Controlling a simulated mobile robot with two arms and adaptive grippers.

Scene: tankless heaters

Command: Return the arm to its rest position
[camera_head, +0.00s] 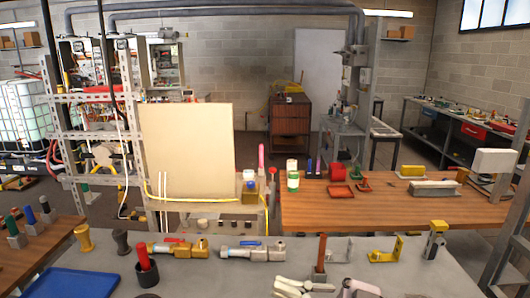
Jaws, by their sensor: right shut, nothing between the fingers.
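My right gripper (308,286) shows only partly at the bottom edge, right of the middle, as pale and dark links low in front of the grey bench. It is shut with nothing between its fingers. It is close to an upright tool with a brown-orange handle (321,254) in the picture; I cannot tell whether they touch. My left gripper is not in view.
The grey bench (220,280) holds brass-and-silver valve fittings (178,248), a red-handled tool in a dark cup (147,270), a blue tray (70,283) and yellow brackets (385,250). A wooden table (400,213) stands behind. A tan panel (187,150) rises at left.

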